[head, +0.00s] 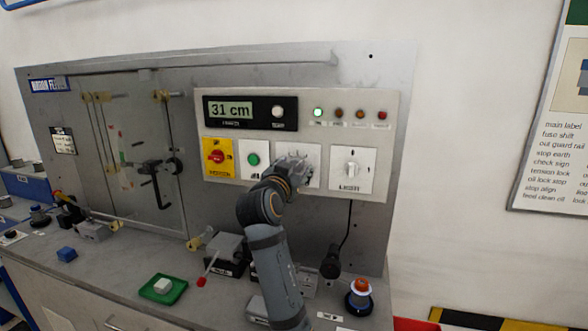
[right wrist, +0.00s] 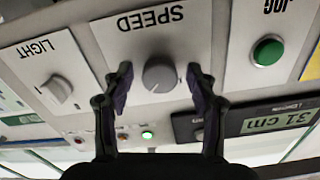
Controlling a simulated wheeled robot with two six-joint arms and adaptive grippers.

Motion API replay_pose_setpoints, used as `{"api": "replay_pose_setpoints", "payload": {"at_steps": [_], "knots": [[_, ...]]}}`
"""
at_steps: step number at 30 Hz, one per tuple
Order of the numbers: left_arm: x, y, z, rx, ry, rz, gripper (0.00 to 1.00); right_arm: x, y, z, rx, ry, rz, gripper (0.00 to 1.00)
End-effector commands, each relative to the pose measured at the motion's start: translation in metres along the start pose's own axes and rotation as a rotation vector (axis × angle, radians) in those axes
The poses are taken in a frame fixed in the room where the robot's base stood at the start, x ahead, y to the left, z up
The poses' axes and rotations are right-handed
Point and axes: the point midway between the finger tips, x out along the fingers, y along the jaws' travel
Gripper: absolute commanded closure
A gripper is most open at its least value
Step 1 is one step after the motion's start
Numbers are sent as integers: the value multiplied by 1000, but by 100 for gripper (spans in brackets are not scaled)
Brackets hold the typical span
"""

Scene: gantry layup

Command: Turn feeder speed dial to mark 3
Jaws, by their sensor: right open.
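The speed dial (right wrist: 159,75) is a round grey knob on a white plate (right wrist: 135,25) marked SPEED, seen upside down in the right wrist view. In the head view my right gripper (head: 293,165) is in front of this plate (head: 312,170) and hides the dial. In the right wrist view the two fingers of my right gripper (right wrist: 159,85) stand open, one on each side of the dial, with gaps between fingers and knob. The dial's scale marks and pointer setting are too small to read. My left gripper is not in view.
The control panel (head: 390,115) also carries a display reading 31 cm (head: 230,109), a yellow and red switch (head: 217,157), a green jog button (head: 253,160) and a light switch (head: 351,169). A green tray (head: 150,293) and a lever box (head: 228,245) stand on the bench below.

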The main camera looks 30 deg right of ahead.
Motion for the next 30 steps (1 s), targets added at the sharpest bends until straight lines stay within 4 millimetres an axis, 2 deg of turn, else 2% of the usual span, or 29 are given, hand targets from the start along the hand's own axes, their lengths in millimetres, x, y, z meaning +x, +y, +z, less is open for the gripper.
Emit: {"api": "replay_pose_setpoints", "payload": {"at_steps": [6,15,19,23,30], "knots": [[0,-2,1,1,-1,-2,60,0,-2,-10,3,3,0,42],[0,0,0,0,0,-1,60,0,-15,-73,4,4,-1,42],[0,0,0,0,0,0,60,0,-19,-90,2,2,0,42],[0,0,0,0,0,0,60,0,-21,-97,0,0,0,42],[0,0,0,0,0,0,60,0,-21,-98,-1,0,0,42]]}}
